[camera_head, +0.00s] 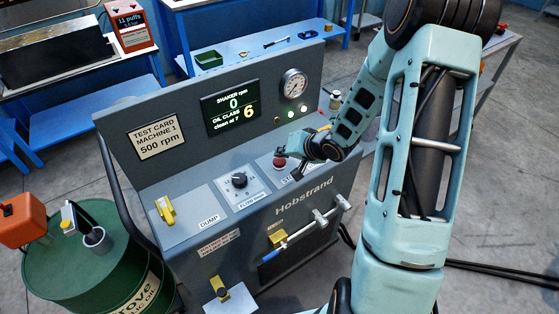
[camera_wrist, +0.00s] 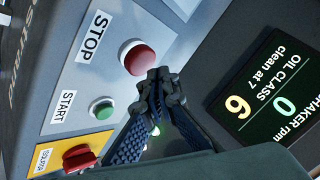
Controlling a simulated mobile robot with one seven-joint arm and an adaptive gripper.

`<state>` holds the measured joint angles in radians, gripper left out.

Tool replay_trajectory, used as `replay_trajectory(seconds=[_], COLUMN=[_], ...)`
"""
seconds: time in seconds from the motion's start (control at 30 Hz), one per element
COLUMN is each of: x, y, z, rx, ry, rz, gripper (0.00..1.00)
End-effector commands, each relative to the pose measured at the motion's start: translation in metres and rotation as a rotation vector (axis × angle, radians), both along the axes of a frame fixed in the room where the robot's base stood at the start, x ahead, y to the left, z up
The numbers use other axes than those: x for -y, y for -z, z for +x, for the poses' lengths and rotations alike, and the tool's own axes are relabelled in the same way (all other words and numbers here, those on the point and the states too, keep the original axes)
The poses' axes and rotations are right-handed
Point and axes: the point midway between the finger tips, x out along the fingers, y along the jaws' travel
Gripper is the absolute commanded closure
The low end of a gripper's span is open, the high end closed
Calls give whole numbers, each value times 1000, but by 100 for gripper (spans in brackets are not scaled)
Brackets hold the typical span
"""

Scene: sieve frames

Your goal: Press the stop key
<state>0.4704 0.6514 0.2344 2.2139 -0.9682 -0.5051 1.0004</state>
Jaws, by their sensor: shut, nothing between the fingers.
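The stop key is a round red button in a pale collar, beside a STOP label. In the wrist view the red stop key (camera_wrist: 136,57) is just above and left of my gripper (camera_wrist: 160,76). My gripper is shut and empty, its fingertips meeting and overlapping the key's lower right edge in the picture. I cannot tell whether they touch it. In the head view the stop key (camera_head: 280,161) shows on the panel's right part, with my gripper (camera_head: 284,154) at it. The display (camera_head: 231,107) reads shaker rpm 0 and oil class 6.
The green START button (camera_wrist: 102,110) and the red isolator switch (camera_wrist: 78,158) on yellow sit near the stop key. A black knob (camera_head: 239,180) and a yellow dump lever (camera_head: 165,209) are farther left. The upright panel with a gauge (camera_head: 294,84) stands behind.

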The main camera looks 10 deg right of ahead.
Motion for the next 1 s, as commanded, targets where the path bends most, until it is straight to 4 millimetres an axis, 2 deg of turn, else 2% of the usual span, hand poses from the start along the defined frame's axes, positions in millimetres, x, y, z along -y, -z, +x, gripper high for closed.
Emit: replay_trajectory(seconds=[0.77, 1.0], x=[0, 0], y=[0, 8], z=[0, 0], rx=[0, -1], ry=[0, 1], rz=[0, 1], gripper=[100, 100])
